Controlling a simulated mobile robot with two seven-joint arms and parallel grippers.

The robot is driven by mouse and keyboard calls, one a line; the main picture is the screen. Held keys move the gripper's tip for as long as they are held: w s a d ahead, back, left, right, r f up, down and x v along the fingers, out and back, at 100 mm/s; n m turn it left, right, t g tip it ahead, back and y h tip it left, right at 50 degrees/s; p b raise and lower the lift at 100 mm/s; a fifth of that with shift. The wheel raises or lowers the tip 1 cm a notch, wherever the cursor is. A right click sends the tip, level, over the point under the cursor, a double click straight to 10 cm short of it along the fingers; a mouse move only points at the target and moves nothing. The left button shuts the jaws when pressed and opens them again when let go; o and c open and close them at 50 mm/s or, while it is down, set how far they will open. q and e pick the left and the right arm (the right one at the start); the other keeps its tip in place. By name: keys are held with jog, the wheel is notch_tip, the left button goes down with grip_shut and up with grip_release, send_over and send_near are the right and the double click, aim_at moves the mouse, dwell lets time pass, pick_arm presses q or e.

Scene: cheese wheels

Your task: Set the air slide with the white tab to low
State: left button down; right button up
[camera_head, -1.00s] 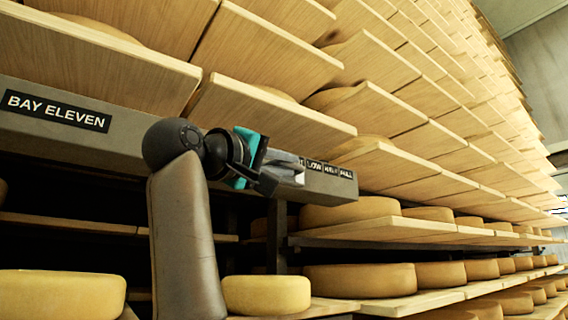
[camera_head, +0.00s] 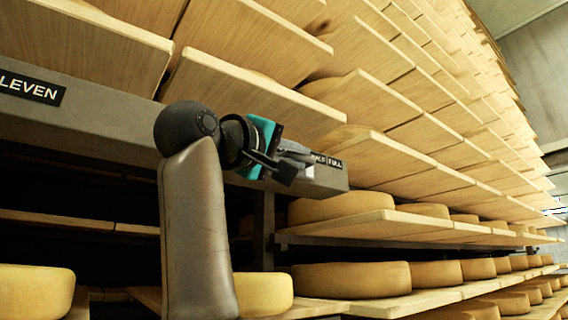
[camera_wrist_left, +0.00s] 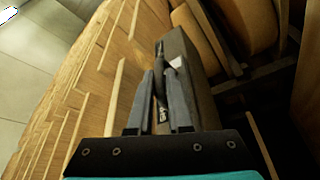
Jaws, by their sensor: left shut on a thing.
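My left gripper (camera_head: 304,160) is at the front face of a grey beam (camera_head: 100,130), near its right end. The same gripper shows in the left wrist view (camera_wrist_left: 161,80), with its two fingers close together over a small dark part of the slide. In the left wrist view, white lettering (camera_wrist_left: 162,115) shows between the fingers. My right gripper is not in view.
A black sign (camera_head: 30,87) ending in "LEVEN" is on the beam at the left. Wooden shelf boards (camera_head: 245,100) slope above the beam. Cheese wheels (camera_head: 350,278) sit on boards below and to the right. Dark gaps lie under the beam.

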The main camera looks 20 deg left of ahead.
pick_arm(q)
jog(key=shift+s+a+r, duration=0.15)
jog(key=shift+s+a, duration=0.05)
jog(key=shift+a, duration=0.05)
jog(key=c, duration=1.1)
grip_release()
jog(key=shift+s+a+r, duration=0.1)
jog(key=shift+s+a, duration=0.15)
jog(key=shift+s, duration=0.3)
jog(key=shift+o, duration=1.1)
jog(key=shift+w, duration=0.15)
jog(key=shift+f, duration=0.2)
jog(key=shift+s+a+f, duration=0.1)
jog(key=shift+s, duration=0.3)
jog(key=b+v, duration=0.6)
jog(key=v, duration=0.8)
jog(key=shift+s, duration=0.2)
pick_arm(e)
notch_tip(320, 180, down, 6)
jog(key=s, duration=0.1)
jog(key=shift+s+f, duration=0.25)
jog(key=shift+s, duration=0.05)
pick_arm(q)
jog(key=shift+a+f, duration=0.1)
